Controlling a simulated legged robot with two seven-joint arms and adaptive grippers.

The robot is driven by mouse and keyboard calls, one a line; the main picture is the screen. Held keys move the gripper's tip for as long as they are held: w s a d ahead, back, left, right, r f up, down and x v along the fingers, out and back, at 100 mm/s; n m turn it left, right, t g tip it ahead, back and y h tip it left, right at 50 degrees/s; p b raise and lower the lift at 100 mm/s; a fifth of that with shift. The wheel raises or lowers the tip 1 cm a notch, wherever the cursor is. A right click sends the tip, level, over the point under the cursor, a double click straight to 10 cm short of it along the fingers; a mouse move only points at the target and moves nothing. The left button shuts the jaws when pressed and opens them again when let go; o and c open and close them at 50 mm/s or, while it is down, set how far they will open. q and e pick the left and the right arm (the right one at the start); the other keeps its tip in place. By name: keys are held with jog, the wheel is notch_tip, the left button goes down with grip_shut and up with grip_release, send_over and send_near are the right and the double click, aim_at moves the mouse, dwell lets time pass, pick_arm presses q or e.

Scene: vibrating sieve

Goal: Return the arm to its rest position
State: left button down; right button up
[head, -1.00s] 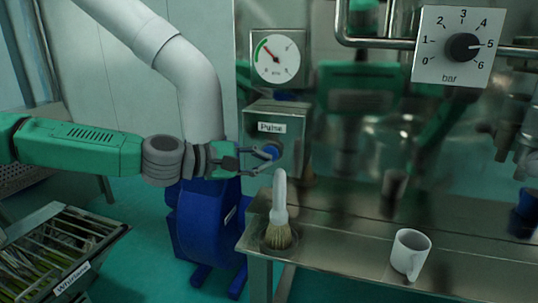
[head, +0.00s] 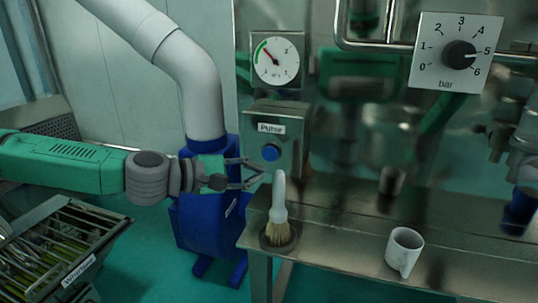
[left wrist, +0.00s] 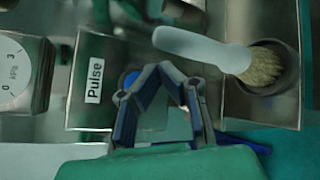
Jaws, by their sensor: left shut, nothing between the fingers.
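My left arm (head: 75,163) comes in from the left in the head view, green with grey joints. My left gripper (head: 256,173) is shut and empty, just below and left of the blue button (head: 270,152) on the Pulse box (head: 285,118). It is apart from the button in the head view. In the left wrist view the gripper fingers (left wrist: 166,72) come together at their tips, partly in front of the blue button (left wrist: 131,80). My right gripper is not clearly in view.
A brush (head: 278,205) stands upright in a round holder (head: 279,238) on the steel bench (head: 345,240), close to my left gripper. A white mug (head: 404,250) stands further right. A blue machine (head: 207,225) and a Whirlwind-like labelled rack (head: 105,243) stand left. A pressure dial (head: 459,54) hangs above.

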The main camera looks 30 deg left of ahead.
dwell(0.4)
pick_arm(q)
jog(key=s+d+f+m+g+y, duration=0.1)
jog(key=s+d+f+m+g, duration=0.15)
jog(key=f, duration=0.45)
jog(key=s+d+f+m+g+y, duration=0.1)
jog(key=s+f+m+g, duration=0.1)
jog(key=s+f, duration=0.35)
jog(key=s+d+f+m+g+y, duration=0.1)
jog(key=s+d+f+m+g, duration=0.15)
jog(key=f, duration=0.55)
jog(key=s+a+f+m+g+y, duration=0.25)
jog(key=s+f+m, duration=0.35)
jog(key=s+f, duration=0.3)
jog(key=s+a+f+m+g+y, duration=0.1)
jog(key=s+f+m+g+y, duration=0.3)
jog(key=s+f, duration=0.5)
notch_tip(320, 180, down, 7)
jog(key=m+h+b, duration=0.1)
jog(key=b, duration=0.9)
jog(key=shift+w+d+m+t+b, duration=0.3)
jog(key=shift+d+m+t, duration=0.1)
jog(key=shift+t, duration=0.05)
jog(key=shift+w+h, duration=0.1)
jog(key=shift+h, duration=0.15)
